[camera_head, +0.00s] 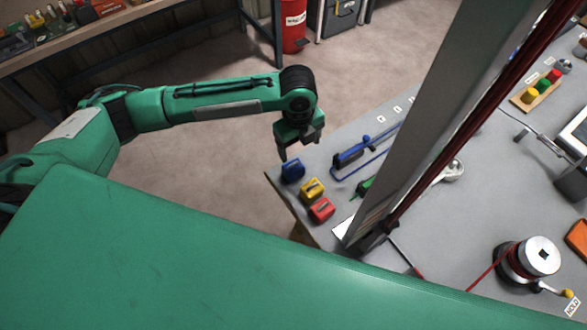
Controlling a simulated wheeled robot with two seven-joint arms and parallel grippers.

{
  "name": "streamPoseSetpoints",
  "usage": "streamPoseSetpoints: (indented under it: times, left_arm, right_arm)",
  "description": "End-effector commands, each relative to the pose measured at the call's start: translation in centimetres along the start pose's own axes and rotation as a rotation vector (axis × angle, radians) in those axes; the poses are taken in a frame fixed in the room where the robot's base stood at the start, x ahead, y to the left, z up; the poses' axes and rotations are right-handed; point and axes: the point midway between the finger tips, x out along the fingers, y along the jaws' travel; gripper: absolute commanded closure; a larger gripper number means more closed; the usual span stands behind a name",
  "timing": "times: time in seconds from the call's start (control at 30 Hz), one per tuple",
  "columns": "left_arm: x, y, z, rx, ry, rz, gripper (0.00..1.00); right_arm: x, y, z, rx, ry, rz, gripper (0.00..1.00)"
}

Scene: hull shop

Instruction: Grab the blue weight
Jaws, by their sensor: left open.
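The blue weight (292,169) is a small block near the left corner of the grey table. A yellow weight (312,189) and a red weight (322,209) stand in a row beside it, nearer to me. My left gripper (295,150) points down just above and behind the blue weight, with its jaws open. One finger appears close to the blue weight's top left; I cannot tell whether it touches. My right gripper does not show.
A tall grey post (440,120) with a dark red edge rises from the grey table (478,212), right of the weights. Blue-handled tools (350,157) lie behind them. A winch-like drum (530,260) stands at right. Bare floor lies left of the table.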

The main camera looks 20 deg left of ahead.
Motion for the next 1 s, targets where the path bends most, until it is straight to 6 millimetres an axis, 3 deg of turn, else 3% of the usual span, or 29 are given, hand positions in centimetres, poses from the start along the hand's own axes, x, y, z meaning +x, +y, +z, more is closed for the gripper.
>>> streamPoseSetpoints:
  times: [0.1,0.23,0.6,0.8,1.0]
  left_arm:
    - [-0.4,0.1,1.5,0.024,-0.018,0.025,0.22]
    - [0.2,0.2,2.0,0.033,-0.021,0.036,0.22]
    - [6.8,0.5,2.0,0.033,-0.020,0.037,0.22]
    - [8.2,0.6,2.1,0.034,-0.021,0.035,0.22]
    - [10.5,1.2,1.8,0.033,-0.020,0.037,0.22]
  right_arm:
    - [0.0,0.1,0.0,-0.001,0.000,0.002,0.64]
    - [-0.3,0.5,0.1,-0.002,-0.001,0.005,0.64]
    - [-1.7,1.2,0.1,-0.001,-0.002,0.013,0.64]
    - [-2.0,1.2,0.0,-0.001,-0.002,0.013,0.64]
    - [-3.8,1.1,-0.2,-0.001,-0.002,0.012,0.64]
